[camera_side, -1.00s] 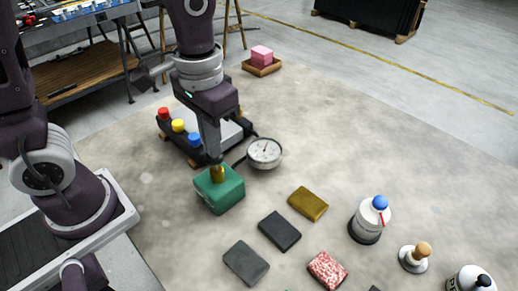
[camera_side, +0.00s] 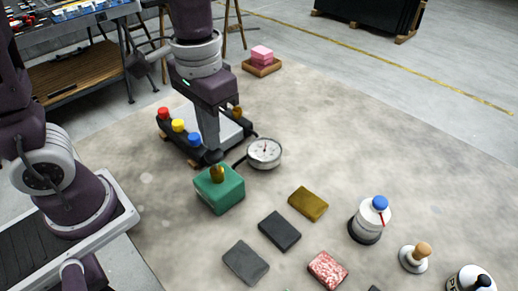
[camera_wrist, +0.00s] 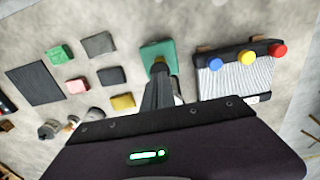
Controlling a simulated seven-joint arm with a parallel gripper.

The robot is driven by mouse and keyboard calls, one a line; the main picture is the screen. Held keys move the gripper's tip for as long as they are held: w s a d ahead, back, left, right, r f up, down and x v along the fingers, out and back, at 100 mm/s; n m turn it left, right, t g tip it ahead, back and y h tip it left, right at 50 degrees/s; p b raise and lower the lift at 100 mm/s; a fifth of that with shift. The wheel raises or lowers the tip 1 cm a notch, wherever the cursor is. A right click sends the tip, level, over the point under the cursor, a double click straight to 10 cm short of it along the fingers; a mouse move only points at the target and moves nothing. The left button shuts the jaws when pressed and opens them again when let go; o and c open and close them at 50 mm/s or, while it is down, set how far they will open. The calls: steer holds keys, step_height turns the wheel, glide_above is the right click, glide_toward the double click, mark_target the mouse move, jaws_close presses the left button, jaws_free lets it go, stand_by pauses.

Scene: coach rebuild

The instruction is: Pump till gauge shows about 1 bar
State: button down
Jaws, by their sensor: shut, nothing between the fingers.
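A green pump block (camera_side: 220,194) with a brass plunger (camera_side: 217,173) on top stands on the floor mat. The round white-faced gauge (camera_side: 264,152) lies to its right and behind, with a dark hose leading toward the pump. The needle's reading is too small to tell. My gripper (camera_side: 213,157) is shut and empty, its tip just behind and above the plunger in the side view; I cannot tell whether they touch. In the wrist view the green pump block (camera_wrist: 150,52) shows beyond my fingertips (camera_wrist: 159,66), and the gauge is mostly hidden behind my fingers.
A tray with red, yellow and blue knobs (camera_side: 179,125) stands behind the pump. Several flat blocks, including a dark one (camera_side: 279,231) and a gold one (camera_side: 308,203), lie in front and right. A blue-capped bottle (camera_side: 372,220) stands farther right. The mat's back right is clear.

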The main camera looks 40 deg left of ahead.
step_height(320, 180, up, 7)
stand_by(0.7)
stand_by(0.9)
steer(key=shift+f, duration=3.5)
steer(key=shift+f, duration=1.4)
steer(key=shift+r, duration=1.4)
